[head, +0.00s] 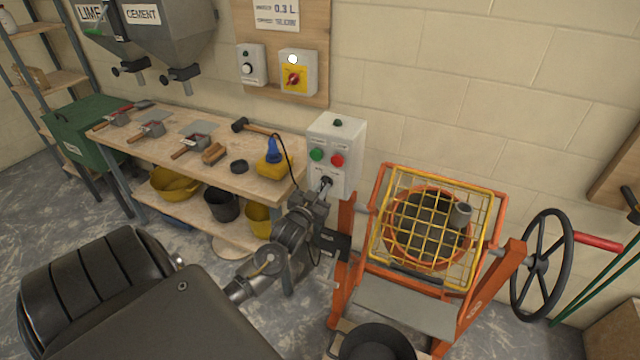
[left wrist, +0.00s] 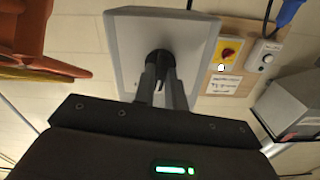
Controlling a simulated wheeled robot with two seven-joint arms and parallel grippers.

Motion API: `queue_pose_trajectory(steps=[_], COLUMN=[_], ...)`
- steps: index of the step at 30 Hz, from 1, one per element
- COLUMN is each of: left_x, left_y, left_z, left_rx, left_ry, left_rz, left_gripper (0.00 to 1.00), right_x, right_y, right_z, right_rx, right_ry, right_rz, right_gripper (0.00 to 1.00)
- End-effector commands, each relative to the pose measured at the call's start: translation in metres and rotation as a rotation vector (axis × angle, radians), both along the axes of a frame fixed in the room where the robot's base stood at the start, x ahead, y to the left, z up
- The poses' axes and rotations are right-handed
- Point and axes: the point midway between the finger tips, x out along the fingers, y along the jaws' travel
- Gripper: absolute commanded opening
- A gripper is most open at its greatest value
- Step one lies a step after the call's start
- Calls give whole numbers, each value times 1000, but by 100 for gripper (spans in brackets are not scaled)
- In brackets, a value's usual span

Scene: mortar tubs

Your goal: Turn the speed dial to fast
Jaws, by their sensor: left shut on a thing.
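The dark speed dial (head: 326,181) is low on the front of the box, mostly covered by my left gripper (head: 321,188). In the left wrist view the box (left wrist: 190,35) is close, and the round black dial (left wrist: 159,58) sits between the two fingers of the gripper (left wrist: 160,82), which is shut on it. The dial's pointer and its markings are hidden. My right gripper is in neither view.
The orange mixer with a yellow grid guard (head: 432,178) stands right of the box, with a black handwheel (head: 541,265) beside it. A wooden bench (head: 225,178) with tools is at left. A red-yellow switch box (head: 298,72) hangs on the wall.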

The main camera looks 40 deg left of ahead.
Motion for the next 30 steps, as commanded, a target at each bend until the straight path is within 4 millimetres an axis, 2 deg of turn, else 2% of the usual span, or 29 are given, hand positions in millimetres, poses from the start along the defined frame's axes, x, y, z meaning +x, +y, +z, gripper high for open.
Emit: queue_pose_trajectory(steps=[6,15,30], left_x=[0,0,0], left_y=[0,0,0], left_z=[1,1,0], left_rx=[177,352,439], left_ry=[56,111,138], left_rz=[1,1,1], left_gripper=[0,0,0], right_x=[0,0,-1], right_y=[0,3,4], right_z=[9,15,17], right_rx=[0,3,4], right_ry=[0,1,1], right_rz=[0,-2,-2], right_gripper=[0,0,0])
